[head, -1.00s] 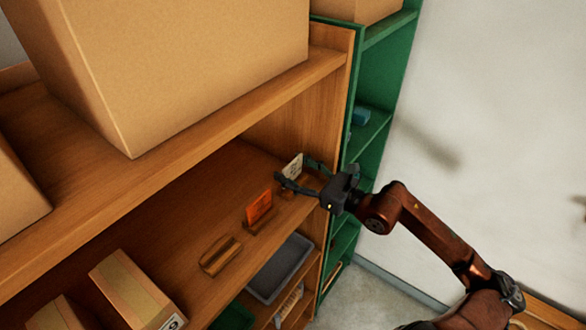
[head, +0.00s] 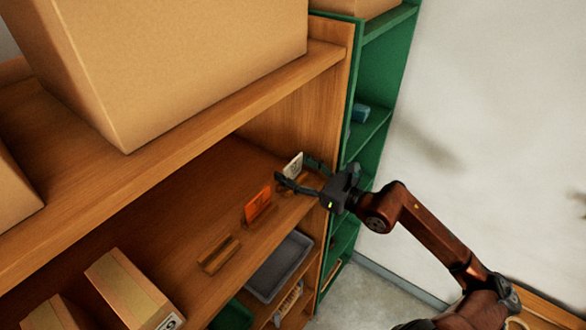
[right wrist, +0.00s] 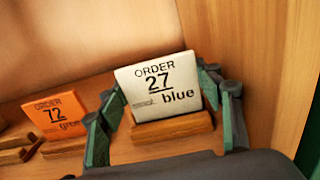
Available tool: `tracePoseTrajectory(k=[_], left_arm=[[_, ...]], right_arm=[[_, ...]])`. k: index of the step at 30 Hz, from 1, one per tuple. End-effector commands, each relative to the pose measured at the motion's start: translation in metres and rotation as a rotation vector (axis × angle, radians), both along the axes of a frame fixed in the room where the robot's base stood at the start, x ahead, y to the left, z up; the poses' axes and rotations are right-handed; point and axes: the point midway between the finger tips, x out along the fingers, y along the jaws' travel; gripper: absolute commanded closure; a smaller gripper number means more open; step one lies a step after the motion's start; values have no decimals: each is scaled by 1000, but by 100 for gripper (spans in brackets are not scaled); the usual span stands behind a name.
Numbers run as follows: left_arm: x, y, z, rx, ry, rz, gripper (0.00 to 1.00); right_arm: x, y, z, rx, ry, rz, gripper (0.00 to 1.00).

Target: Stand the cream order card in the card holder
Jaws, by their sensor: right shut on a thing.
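The cream order card (right wrist: 160,88), printed "ORDER 27 blue", stands upright between the fingers of my right gripper (right wrist: 164,92). The gripper is shut on its left and right edges. A wooden card holder (right wrist: 172,128) lies directly under the card, and the card's lower edge meets its top, lined up along it. I cannot tell how deep the edge sits in the slot. In the head view the cream card (head: 293,165) is at the right end of the shelf, with my right gripper (head: 296,173) around it. My left gripper is not in view.
An orange card (head: 257,204), "ORDER 72", stands in its own holder to the left. An empty wooden holder (head: 218,255) lies farther left. Cardboard boxes (head: 130,290) stand at the shelf's near end. The shelf's side wall (right wrist: 245,60) is close on the right.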

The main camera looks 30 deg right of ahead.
Motion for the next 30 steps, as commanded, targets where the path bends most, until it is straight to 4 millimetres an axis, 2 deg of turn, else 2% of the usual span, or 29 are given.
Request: tracePoseTrajectory(k=[13,14,15,23,30], left_arm=[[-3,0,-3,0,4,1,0],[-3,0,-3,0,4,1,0],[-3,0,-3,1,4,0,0],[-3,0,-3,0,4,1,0],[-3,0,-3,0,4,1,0]], right_arm=[[0,0,-3,0,-2,0,65],[0,0,-3,0,-2,0,40],[0,0,-3,0,-2,0,37],[0,0,-3,0,-2,0,20],[0,-1,-3,0,-2,-2,20]])
